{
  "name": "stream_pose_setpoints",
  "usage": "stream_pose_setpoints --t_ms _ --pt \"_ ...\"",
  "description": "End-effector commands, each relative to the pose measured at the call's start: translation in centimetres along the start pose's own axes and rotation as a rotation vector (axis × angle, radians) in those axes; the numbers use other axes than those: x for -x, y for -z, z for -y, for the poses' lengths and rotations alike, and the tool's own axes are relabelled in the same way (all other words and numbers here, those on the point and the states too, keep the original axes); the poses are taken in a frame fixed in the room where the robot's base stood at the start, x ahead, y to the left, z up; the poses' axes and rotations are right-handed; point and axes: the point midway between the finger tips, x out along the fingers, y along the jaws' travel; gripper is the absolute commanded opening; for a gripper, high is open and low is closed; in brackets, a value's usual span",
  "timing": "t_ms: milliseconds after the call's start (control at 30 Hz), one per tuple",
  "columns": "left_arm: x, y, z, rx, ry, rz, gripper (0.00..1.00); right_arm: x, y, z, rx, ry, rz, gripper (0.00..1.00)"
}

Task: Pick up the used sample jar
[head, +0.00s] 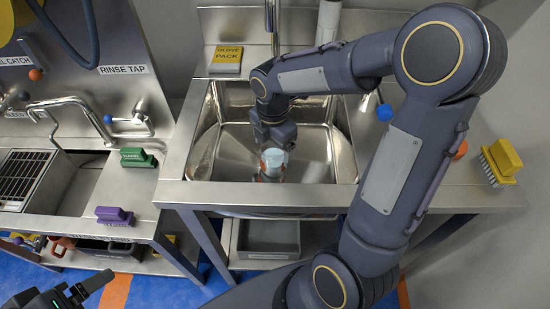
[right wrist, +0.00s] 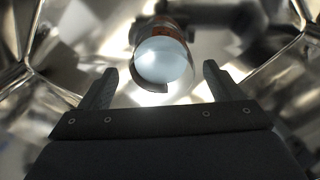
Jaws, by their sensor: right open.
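The used sample jar (head: 273,160) stands in the steel sink basin, with a pale blue-white top and an orange-brown band low on its side. In the right wrist view the jar (right wrist: 163,60) shows its round pale top just beyond and between the fingertips. My right gripper (right wrist: 157,85) is open and empty, reaching down into the sink; in the head view its body (head: 272,135) is right behind the jar and its fingers are largely hidden. My left gripper (head: 82,292) is at the bottom left, partly cut off, far from the jar; its opening is unclear.
The sink (head: 203,165) has steep steel walls close around my right gripper. A yellow glove pack (head: 227,58) lies behind it. A yellow brush (head: 500,160) is at the right. A green block (head: 138,157) and purple block (head: 114,215) sit on the left counter.

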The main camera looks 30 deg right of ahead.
Motion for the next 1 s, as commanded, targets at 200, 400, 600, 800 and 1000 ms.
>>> stream_pose_setpoints --t_ms 200,400,600,800,1000 --pt "-0.7 -0.3 0.3 0.000 0.000 0.000 0.85 -3.5 -0.1 0.1 0.000 0.004 -0.002 0.86" --pt "-0.7 -0.4 0.3 0.000 0.000 0.000 0.85 -4.2 -0.1 0.1 -0.001 0.001 -0.001 0.86" --pt "-0.7 -0.4 0.3 0.000 0.000 0.000 0.85 -4.1 -0.1 0.1 -0.001 0.001 -0.001 0.77" --pt "-0.7 -0.4 0.3 0.000 0.000 0.000 0.85 -4.1 -0.1 0.1 -0.001 0.001 -0.001 0.51" --pt "-0.7 -0.4 0.3 0.000 0.000 0.000 0.85 -4.0 -0.1 0.1 -0.001 0.000 -0.001 0.28"
